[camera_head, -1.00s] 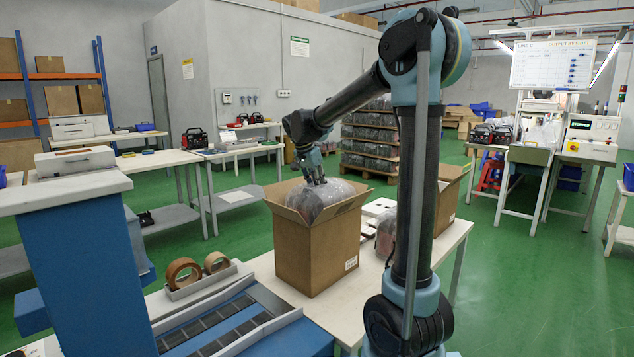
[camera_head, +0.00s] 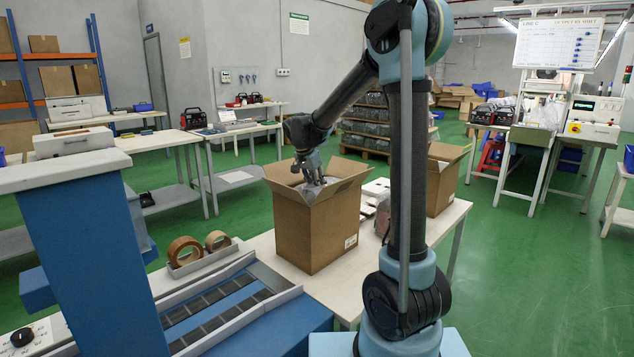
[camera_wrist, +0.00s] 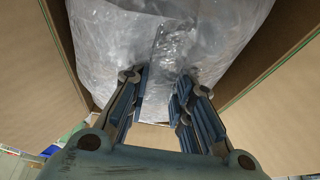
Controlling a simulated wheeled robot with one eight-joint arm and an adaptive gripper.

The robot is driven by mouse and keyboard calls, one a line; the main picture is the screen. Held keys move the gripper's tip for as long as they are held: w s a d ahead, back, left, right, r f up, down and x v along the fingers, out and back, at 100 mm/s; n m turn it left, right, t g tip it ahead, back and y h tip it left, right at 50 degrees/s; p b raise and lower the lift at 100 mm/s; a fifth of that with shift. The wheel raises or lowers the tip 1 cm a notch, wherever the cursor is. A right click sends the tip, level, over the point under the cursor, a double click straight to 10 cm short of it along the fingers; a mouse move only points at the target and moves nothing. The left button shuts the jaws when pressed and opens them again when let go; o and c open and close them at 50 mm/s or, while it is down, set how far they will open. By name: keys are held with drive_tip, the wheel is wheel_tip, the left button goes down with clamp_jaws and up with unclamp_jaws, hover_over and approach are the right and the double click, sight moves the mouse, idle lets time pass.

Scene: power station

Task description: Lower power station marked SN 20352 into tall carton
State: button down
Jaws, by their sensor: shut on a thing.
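The tall carton (camera_head: 310,230) stands upright on the white table with its flaps open. The power station (camera_wrist: 160,50) is wrapped in clear, crinkled plastic and fills much of the wrist view. It is inside the carton, and in the head view only a bit of its wrapping shows at the mouth. My gripper (camera_wrist: 160,100) points down into the carton mouth, shut on the bunched plastic at the top of the power station. It also shows in the head view (camera_head: 312,178). The SN label cannot be seen, nor whether the base touches the carton floor.
A second open carton (camera_head: 440,185) stands to the right behind my arm. Tape rolls (camera_head: 185,250) sit in a holder to the left, beside the roller conveyor (camera_head: 215,305). Another plastic-wrapped item (camera_head: 382,217) is partly hidden behind my arm.

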drive_tip(key=shift+f, duration=3.3)
drive_tip(key=c, duration=1.3)
unclamp_jaws()
drive_tip(key=shift+c, duration=0.2)
wheel_tip(320, 180, up, 22)
hover_over(315, 195)
drive_tip(key=shift+w+d, duration=0.2)
drive_tip(key=shift+d, duration=0.2)
drive_tip(key=shift+s, duration=0.1)
